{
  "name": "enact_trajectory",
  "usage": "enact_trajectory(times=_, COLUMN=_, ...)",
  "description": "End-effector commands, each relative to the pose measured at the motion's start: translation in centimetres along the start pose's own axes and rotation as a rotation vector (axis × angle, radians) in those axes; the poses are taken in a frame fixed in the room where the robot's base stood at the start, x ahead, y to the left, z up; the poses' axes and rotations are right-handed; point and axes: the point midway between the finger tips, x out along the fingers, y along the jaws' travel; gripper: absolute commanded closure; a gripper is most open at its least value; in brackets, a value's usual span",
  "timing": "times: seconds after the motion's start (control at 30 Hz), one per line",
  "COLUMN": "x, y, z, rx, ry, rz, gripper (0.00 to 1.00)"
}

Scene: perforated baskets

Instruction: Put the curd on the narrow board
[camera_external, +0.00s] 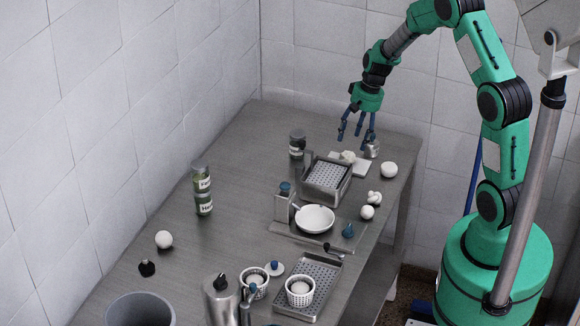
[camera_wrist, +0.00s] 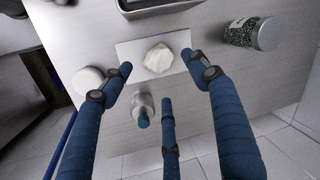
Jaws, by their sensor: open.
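A white lump that looks like the curd (camera_external: 348,156) lies on a pale, narrow rectangular board (camera_external: 362,168) near the table's far end. In the wrist view the lump (camera_wrist: 158,57) sits near the middle of the pale board (camera_wrist: 128,50). My gripper (camera_external: 357,136) is open and empty above the far end of the table. In the wrist view my gripper's fingers (camera_wrist: 158,78) are spread, one on each side of the lump and one below it in the picture. I cannot tell how high the fingertips are above the board.
A small metal bottle (camera_wrist: 142,108) stands beside the board, close to the fingers. A white round piece (camera_external: 388,170), a jar (camera_external: 297,143) and a perforated basket (camera_external: 327,178) are nearby. A white pan (camera_external: 314,218) stands farther toward the front.

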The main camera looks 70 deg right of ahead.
Motion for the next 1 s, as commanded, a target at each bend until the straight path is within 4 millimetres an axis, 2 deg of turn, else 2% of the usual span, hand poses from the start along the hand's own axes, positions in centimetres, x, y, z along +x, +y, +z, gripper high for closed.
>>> enact_trajectory(times=0.1, x=-2.1, y=-0.1, z=-0.1, rx=0.000, ry=0.002, rz=-0.001, gripper=0.40)
enact_trajectory(times=0.33, x=-4.3, y=-0.1, z=0.0, rx=0.000, ry=0.001, rz=0.000, gripper=0.40)
enact_trajectory(times=1.0, x=-4.7, y=0.0, z=0.0, rx=0.000, ry=0.000, rz=0.000, gripper=0.40)
